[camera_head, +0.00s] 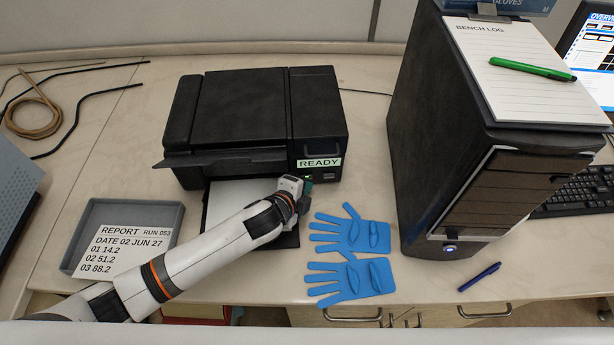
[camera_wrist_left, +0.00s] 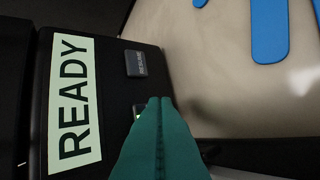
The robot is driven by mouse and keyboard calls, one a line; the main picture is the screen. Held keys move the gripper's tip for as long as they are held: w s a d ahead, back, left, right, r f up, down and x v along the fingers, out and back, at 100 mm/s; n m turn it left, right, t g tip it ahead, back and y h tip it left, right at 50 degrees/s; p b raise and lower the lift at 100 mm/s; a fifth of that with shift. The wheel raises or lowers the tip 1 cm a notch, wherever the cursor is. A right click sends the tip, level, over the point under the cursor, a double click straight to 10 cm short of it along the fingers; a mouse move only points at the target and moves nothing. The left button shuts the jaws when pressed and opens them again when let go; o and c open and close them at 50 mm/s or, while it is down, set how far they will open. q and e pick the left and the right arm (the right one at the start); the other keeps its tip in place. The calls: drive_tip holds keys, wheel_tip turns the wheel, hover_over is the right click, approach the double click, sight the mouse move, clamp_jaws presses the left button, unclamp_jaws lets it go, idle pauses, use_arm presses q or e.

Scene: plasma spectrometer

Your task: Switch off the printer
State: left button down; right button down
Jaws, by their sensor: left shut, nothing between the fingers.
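The black printer (camera_head: 240,110) stands at the back of the bench, with a READY label (camera_head: 319,163) on its front right. The label also shows in the wrist view (camera_wrist_left: 73,100). Below the label is a small grey marked button (camera_wrist_left: 135,63). Beside it, a green-lit button (camera_wrist_left: 138,112) is mostly hidden behind my fingers. My left gripper (camera_head: 306,186) is at the printer's front right corner. Its teal fingers (camera_wrist_left: 154,101) are shut together and empty, with their tips at the green-lit button. I cannot tell whether they touch it. My right gripper is not in view.
Blue gloves (camera_head: 350,277) lie right of my left gripper. A black computer tower (camera_head: 430,130) stands farther right, with a blue pen (camera_head: 479,277) before it. A grey tray (camera_head: 130,214) with a report sheet (camera_head: 122,250) lies left, near my arm. Paper lies in the printer's output tray.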

use_arm(q)
drive_tip(key=shift+w, duration=0.2)
drive_tip(key=shift+w, duration=0.35)
idle(0.8)
drive_tip(key=shift+s, duration=0.1)
drive_tip(key=shift+s+p, duration=0.5)
drive_tip(key=shift+s, duration=0.2)
drive_tip(key=shift+s+d+p, duration=0.1)
drive_tip(key=shift+s+p, duration=0.2)
drive_tip(key=shift+s, duration=0.2)
drive_tip(key=shift+s+d+p, duration=0.15)
drive_tip(key=shift+s+p, duration=0.4)
drive_tip(key=shift+s, duration=1.45)
